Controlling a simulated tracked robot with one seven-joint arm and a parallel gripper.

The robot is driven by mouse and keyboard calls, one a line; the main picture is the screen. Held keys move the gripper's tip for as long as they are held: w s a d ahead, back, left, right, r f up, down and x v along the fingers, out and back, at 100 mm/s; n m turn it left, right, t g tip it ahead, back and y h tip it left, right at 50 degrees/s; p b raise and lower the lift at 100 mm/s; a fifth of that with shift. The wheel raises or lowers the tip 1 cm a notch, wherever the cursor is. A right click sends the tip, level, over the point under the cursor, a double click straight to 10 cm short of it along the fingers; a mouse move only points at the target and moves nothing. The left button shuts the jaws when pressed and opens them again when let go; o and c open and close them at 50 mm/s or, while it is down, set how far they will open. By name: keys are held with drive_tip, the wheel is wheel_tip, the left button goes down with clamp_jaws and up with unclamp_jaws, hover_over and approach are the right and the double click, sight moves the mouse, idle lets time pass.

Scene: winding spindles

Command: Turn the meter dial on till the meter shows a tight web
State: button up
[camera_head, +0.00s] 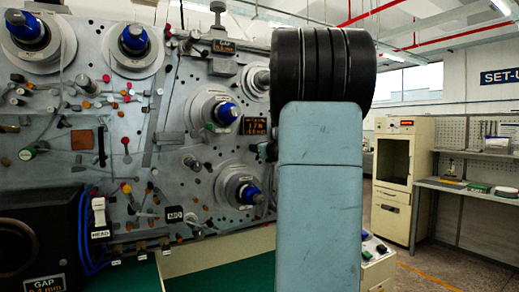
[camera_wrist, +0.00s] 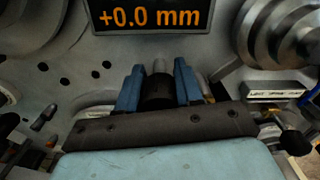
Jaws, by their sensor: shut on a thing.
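In the wrist view the two blue fingers of my gripper (camera_wrist: 158,74) are closed on the sides of a dark round knob, the meter dial (camera_wrist: 157,98). A grey post shows just behind the dial. Right above it is a dark display, the meter (camera_wrist: 150,17), with orange figures reading +0.0 mm. Its top edge is cut off. In the head view the meter also shows as a small dark display (camera_head: 255,126), left of my arm. There my arm hides the dial and my gripper.
The grey machine panel (camera_head: 90,180) carries spindles with blue hubs, such as one at the right (camera_head: 227,113), and several small knobs and pins. In the wrist view a grey stepped spindle (camera_wrist: 290,40) stands to the right and a black ball knob (camera_wrist: 295,142) lower right.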

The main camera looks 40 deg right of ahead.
drive_tip(key=shift+f, duration=0.15)
drive_tip(key=o, duration=1)
drive_tip(key=shift+o, duration=0.2)
drive_tip(key=s+a, duration=0.2)
drive_tip(key=s, duration=1.1)
drive_tip(key=shift+s, duration=0.3)
